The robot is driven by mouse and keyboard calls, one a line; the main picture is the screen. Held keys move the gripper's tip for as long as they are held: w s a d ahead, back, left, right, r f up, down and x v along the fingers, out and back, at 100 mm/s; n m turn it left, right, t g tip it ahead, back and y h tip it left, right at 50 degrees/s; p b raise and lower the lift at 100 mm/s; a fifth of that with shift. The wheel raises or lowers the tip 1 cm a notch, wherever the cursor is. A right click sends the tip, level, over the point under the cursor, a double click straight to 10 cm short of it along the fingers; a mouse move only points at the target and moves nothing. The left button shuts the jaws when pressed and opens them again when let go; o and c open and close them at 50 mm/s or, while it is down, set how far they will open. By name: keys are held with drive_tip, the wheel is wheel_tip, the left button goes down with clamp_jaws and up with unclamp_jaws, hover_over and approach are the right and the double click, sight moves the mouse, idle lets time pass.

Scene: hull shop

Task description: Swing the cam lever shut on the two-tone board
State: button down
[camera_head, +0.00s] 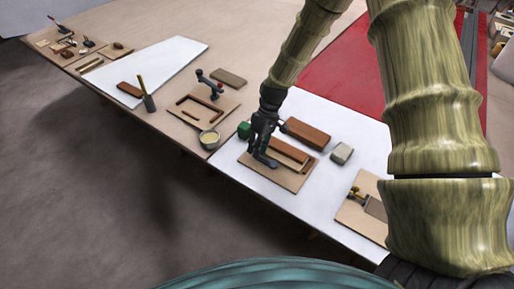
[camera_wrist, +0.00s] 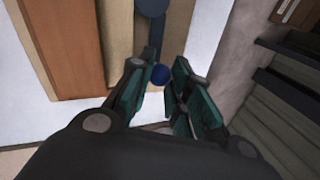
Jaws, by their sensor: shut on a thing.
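In the head view my gripper (camera_head: 262,143) is low over a tan board (camera_head: 256,176) holding a reddish-brown block and pale strip. A dark lever piece (camera_head: 267,161) shows just below the fingers. In the wrist view my gripper (camera_wrist: 162,82) has its green-padded fingers around a blue knob (camera_wrist: 160,75), shut on it. A dark blue-grey lever arm (camera_wrist: 147,30) runs up from near the knob to a round end at the top edge. Brown (camera_wrist: 75,45) and pale wood lie to its left. The fingers hide part of the lever, so its full angle is unclear.
A third board (camera_head: 352,218) is lower right.

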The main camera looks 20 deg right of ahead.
drive_tip(key=c, duration=1.3)
unclamp_jaws()
drive_tip(key=shift+r, duration=0.15)
drive_tip(key=v, duration=1.2)
drive_tip(key=shift+d, duration=0.1)
